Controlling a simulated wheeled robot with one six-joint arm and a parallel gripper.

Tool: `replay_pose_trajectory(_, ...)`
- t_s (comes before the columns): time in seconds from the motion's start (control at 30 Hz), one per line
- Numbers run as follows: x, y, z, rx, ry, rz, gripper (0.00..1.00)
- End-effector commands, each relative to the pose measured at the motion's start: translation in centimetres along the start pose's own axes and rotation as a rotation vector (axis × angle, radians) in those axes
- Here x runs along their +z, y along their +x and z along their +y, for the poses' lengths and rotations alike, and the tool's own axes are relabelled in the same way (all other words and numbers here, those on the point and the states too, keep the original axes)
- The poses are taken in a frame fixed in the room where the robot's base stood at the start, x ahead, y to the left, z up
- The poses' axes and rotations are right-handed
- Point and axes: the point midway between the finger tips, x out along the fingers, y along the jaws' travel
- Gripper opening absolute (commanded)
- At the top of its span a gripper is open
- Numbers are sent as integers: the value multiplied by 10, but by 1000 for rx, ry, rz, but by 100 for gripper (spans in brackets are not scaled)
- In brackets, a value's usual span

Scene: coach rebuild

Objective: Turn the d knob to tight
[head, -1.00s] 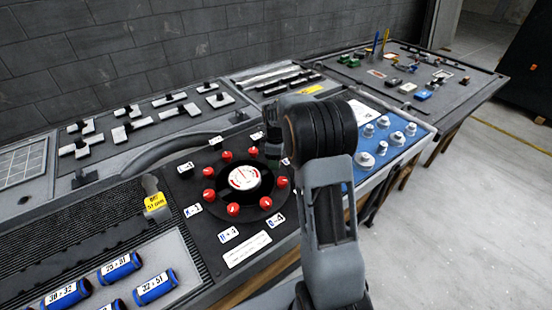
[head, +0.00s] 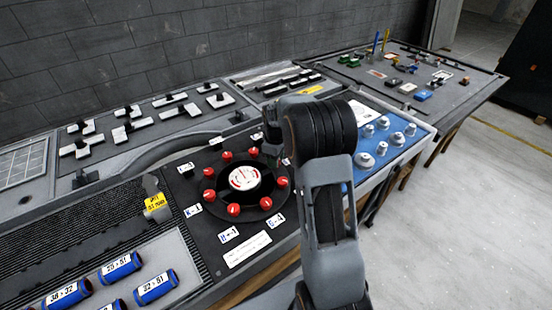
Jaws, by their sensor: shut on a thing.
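A round black panel with a ring of red knobs (head: 233,209) surrounds a white dial (head: 243,177) with red marks. Small white tags with letters and numbers stand around the ring; they are too small to read surely. My gripper (head: 272,146) reaches down at the back right of the ring, partly hidden by my black wrist. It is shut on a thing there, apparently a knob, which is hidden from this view. I cannot read a d on any tag. Red knobs show beside the gripper, to its left (head: 253,152) and below it (head: 282,182).
A blue board with several grey knobs (head: 382,147) lies right of my arm. Blue cylinders (head: 155,286) lie at the front left. A yellow tag (head: 155,200) stands left of the ring. Black-and-white switches (head: 131,129) and a curved grey rail (head: 165,150) are behind.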

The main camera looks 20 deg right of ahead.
Motion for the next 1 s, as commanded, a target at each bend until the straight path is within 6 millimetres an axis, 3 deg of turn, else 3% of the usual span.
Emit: replay_pose_trajectory(1.0, 0, -1, 0, 1, 955, 2, 13)
